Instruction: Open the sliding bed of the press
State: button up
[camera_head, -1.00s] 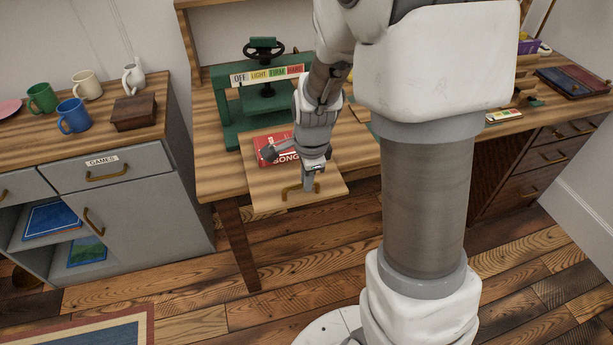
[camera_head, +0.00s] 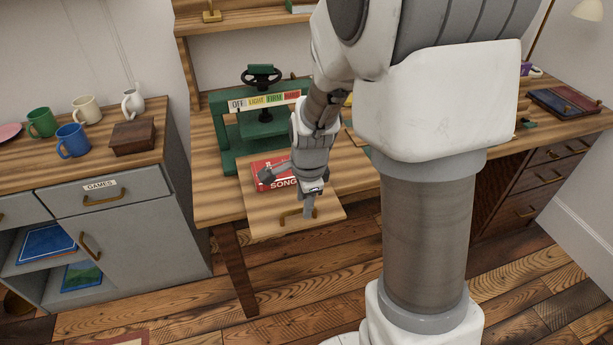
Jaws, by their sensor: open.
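The green press (camera_head: 228,132) stands on the wooden table with a handwheel on top and a strip reading OFF, LIGHT, FIRM, HARD. Its sliding bed (camera_head: 262,212) is a wooden board that sticks out from the press past the table's front edge. A brass handle (camera_head: 286,216) is near the bed's front edge. A red book (camera_head: 264,175) lies on the bed, partly hidden by my arm. My gripper (camera_head: 309,213) is open and points down at the handle's right end. I cannot tell whether its fingers are around the handle or touching it.
A grey cabinet (camera_head: 140,225) stands left of the table, with mugs, a pitcher and a dark wooden box (camera_head: 133,137) on top. My arm hides much of the table to the right. The floor before the bed looks clear.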

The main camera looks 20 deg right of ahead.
jog(key=s+r+p, duration=0.3)
jog(key=r+p, duration=0.1)
jog(key=r, duration=1.2)
jog(key=shift+s, duration=0.1)
jog(key=s+a+r+n+t+p, duration=0.1)
jog(key=s+r+n+t+p, duration=0.2)
jog(key=s+r+n, duration=1)
jog(key=s+n+p, duration=0.1)
jog(key=n+p, duration=0.2)
jog(key=n, duration=0.2)
jog(key=shift+r, duration=0.4)
jog(key=shift+d, duration=0.15)
